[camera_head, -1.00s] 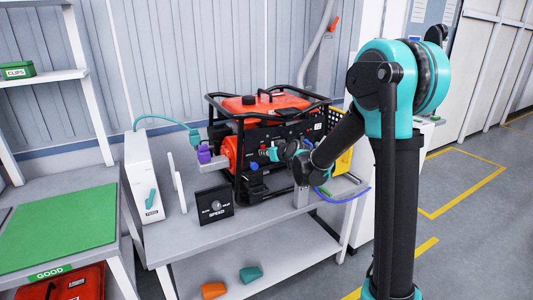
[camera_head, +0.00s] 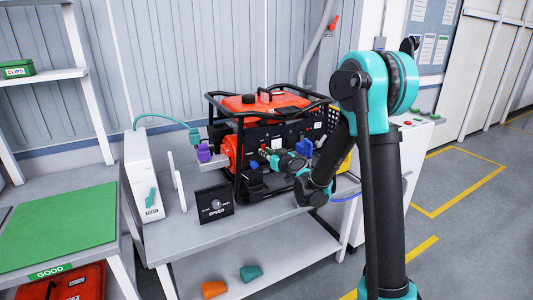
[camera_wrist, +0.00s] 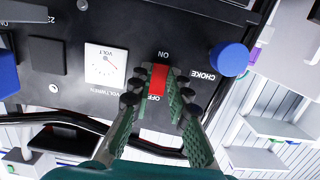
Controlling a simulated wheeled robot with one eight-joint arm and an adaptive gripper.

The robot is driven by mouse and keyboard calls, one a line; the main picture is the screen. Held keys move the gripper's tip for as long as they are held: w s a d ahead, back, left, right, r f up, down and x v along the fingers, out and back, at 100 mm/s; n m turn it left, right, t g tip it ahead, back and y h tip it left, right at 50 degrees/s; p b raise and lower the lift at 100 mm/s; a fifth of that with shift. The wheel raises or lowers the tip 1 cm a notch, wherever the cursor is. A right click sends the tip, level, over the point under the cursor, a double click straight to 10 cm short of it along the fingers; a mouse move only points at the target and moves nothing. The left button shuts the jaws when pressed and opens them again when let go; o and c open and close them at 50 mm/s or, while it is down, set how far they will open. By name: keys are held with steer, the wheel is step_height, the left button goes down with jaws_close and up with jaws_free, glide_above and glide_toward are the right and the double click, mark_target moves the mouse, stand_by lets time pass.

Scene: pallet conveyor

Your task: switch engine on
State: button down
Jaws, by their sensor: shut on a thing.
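The engine is an orange generator (camera_head: 250,104) in a black frame on the grey bench. In the wrist view its black panel (camera_wrist: 205,35) fills the upper middle. A red rocker switch (camera_wrist: 158,78) sits there between upside-down ON and OFF labels, ON above it in the picture and OFF below. My gripper (camera_wrist: 160,88) has its green fingers on either side of the switch and is shut on it. In the head view my gripper (camera_head: 268,157) is at the generator's front panel; the switch cannot be made out clearly there.
A blue choke knob (camera_wrist: 229,60) is close to the right of my fingers. A voltmeter (camera_wrist: 106,64) is to the left. A black SPEED box (camera_head: 214,204) and a white FEED box (camera_head: 144,178) stand on the bench (camera_head: 250,222). A black bar crosses below the panel.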

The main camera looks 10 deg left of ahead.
stand_by(0.3)
steer(key=c, duration=1.4)
jaws_free()
steer(key=shift+c, duration=0.2)
steer(key=v, duration=1.2)
